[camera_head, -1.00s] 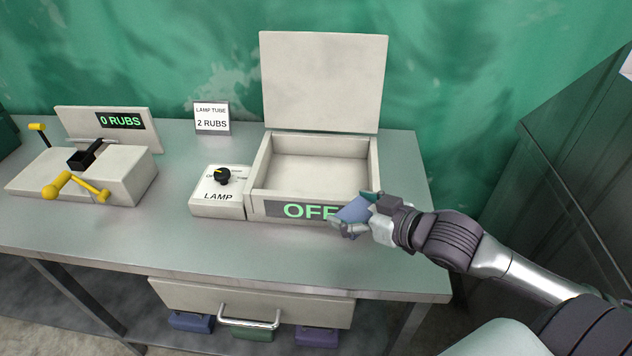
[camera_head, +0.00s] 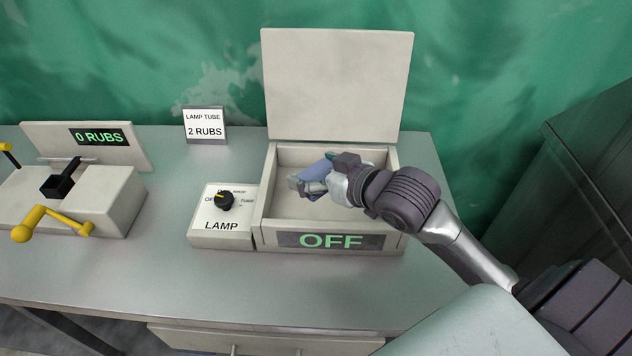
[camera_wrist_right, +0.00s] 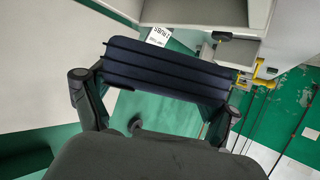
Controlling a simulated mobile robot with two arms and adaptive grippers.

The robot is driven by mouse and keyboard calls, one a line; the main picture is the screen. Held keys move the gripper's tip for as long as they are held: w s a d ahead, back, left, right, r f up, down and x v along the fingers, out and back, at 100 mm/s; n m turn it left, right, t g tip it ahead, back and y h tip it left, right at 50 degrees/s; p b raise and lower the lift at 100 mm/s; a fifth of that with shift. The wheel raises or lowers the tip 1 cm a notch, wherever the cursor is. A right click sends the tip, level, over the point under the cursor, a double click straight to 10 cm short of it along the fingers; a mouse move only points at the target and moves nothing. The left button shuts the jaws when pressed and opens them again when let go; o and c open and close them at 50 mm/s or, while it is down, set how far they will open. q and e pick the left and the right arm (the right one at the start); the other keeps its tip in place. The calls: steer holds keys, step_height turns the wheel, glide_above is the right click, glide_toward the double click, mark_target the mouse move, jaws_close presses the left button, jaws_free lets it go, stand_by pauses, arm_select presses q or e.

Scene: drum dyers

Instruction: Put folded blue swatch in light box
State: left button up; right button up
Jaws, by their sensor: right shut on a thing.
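The folded blue swatch (camera_head: 310,173) is held in my right gripper (camera_head: 312,183), over the inside of the light box (camera_head: 268,205). In the right wrist view the swatch (camera_wrist_right: 165,70) looks dark navy and layered, gripped between both fingers. The light box is open, its lid (camera_head: 337,85) standing upright at the back, and its front label reads OFF. I cannot tell whether the swatch touches the box floor. My left gripper is not in view.
Left of the box is a lamp control (camera_head: 222,228) with a black knob. Further left is a rubbing device (camera_head: 100,195) with a yellow crank, reading 0 RUBS. A sign (camera_head: 205,124) says LAMP TUBE 2 RUBS. The bench front (camera_head: 180,290) is clear.

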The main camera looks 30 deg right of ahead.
steer(key=w+d+f, duration=0.1)
steer(key=w+f, duration=0.1)
steer(key=w, duration=0.1)
steer(key=w+d+f+p, duration=0.1)
steer(key=w+f, duration=0.1)
steer(key=w, duration=0.2)
steer(key=w+f, duration=0.3)
steer(key=w, duration=0.1)
steer(key=shift+w+d, duration=0.1)
steer(key=shift+d, duration=0.3)
step_height(320, 180, down, 3)
steer(key=shift+f+p, duration=0.15)
steer(key=shift+p, duration=0.35)
steer(key=shift+f, duration=0.2)
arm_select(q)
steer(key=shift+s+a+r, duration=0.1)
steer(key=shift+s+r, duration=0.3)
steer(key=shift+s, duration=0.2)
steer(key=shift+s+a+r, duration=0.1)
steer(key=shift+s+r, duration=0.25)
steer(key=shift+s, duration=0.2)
arm_select(e)
steer(key=shift+f, duration=0.65)
steer(key=o, duration=0.9)
steer(key=shift+c, duration=0.2)
